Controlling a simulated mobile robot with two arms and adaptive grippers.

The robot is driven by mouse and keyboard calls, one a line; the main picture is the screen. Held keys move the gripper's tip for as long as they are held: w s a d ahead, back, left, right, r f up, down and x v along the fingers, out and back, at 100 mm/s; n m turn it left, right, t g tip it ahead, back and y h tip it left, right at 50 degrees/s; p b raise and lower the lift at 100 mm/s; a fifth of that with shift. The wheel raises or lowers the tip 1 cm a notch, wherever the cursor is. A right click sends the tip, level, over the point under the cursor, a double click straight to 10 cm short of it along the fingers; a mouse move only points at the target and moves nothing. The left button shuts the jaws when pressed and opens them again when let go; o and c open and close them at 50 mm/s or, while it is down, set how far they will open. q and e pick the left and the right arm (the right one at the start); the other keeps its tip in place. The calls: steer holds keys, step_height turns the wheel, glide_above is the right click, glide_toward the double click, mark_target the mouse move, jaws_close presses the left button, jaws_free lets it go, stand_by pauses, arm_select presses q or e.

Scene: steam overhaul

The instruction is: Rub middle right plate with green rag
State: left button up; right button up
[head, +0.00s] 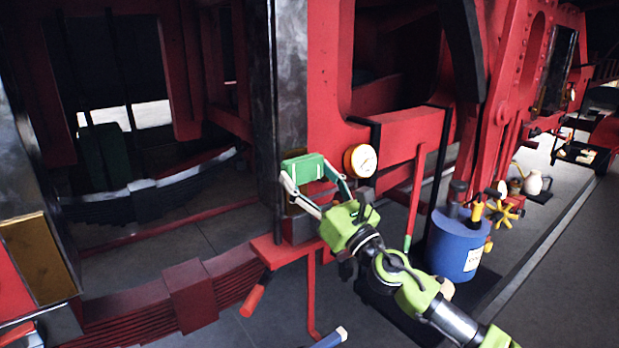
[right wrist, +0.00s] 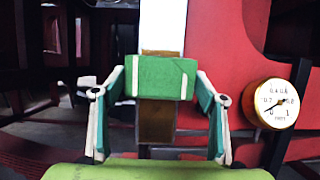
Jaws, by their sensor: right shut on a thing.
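My right gripper (head: 312,180) is shut on the green rag (head: 303,169), a small block-like green pad. In the right wrist view the rag (right wrist: 160,78) sits between the two fingertips, in front of a brownish plate (right wrist: 156,122) on an upright post. The rag hides the plate's middle; strips show above and below it. I cannot tell whether the rag touches the plate. Another brass-coloured plate (head: 38,256) is on the dark post at the far left.
A round pressure gauge (head: 360,161) is just right of the rag. A red bracket (head: 280,252) juts out below. A blue canister (head: 456,245) and a yellow valve wheel (head: 505,211) stand to the right.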

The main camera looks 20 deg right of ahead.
steer(key=shift+w+r+p, duration=0.15)
steer(key=shift+r+p, duration=0.95)
steer(key=shift+r, duration=0.85)
steer(key=shift+w+a+f, duration=0.1)
step_height(320, 180, down, 16)
steer(key=b, duration=1.4)
steer(key=shift+r, duration=0.2)
steer(key=shift+f, duration=0.1)
steer(key=shift+s+d, duration=0.2)
steer(key=shift+s, duration=0.5)
steer(key=shift+s+d, duration=0.3)
steer(key=shift+s, duration=0.4)
steer(key=shift+s+d, duration=0.25)
steer(key=shift+s, duration=0.45)
steer(key=shift+s+d, duration=0.3)
steer(key=shift+s, duration=0.4)
